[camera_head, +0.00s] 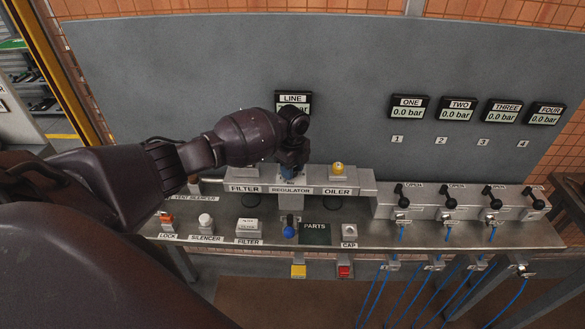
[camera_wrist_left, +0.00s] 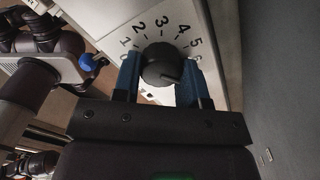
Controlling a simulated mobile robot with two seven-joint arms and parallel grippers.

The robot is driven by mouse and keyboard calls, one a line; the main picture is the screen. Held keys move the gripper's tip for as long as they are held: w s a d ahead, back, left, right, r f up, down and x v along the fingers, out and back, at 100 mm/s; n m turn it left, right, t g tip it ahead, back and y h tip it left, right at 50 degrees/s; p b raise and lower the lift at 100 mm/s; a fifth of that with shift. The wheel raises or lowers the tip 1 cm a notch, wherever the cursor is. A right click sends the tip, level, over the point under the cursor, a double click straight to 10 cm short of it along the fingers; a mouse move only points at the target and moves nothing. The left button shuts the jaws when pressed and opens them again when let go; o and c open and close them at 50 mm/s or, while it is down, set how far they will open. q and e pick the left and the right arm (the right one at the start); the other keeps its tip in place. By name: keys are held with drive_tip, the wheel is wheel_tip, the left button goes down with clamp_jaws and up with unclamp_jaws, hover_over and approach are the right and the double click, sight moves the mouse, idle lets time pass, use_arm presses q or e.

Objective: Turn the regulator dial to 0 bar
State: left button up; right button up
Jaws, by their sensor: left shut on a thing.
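The black regulator dial (camera_wrist_left: 160,66) sits on a pale scale plate (camera_wrist_left: 198,32) with printed numbers, 1 to 5 clearly readable. A faint pointer line on the knob seems to run to the lower right, near the high end of the scale. My left gripper (camera_wrist_left: 161,80) is shut on the dial, with one blue finger on each side. In the head view my left gripper (camera_head: 292,160) reaches down over the REGULATOR label (camera_head: 291,190) and hides the dial. The LINE display (camera_head: 293,98) is partly covered by my wrist, so its reading is hidden. My right gripper is not in view.
The filter (camera_head: 244,188) and the oiler with a yellow knob (camera_head: 338,169) flank the regulator. Four displays, ONE (camera_head: 407,110) among them, read 0.0 bar. Black-handled valves (camera_head: 402,195) stand at the right. A blue-knobbed part (camera_head: 289,232) and small parts lie on the front shelf.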

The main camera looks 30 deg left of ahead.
use_arm(q)
drive_tip(key=n, duration=0.5)
drive_tip(key=shift+w, duration=0.1)
drive_tip(key=n, duration=0.5)
drive_tip(key=shift+w+n, duration=0.1)
drive_tip(key=shift+n, duration=0.2)
drive_tip(key=n, duration=0.4)
drive_tip(key=shift+a, duration=0.1)
drive_tip(key=n, duration=1.1)
drive_tip(key=shift+a, duration=0.15)
drive_tip(key=n, duration=0.5)
drive_tip(key=shift+a, duration=0.1)
drive_tip(key=n, duration=1)
drive_tip(key=shift+s+a+n, duration=0.1)
drive_tip(key=shift+s+n, duration=0.1)
drive_tip(key=shift+n, duration=0.1)
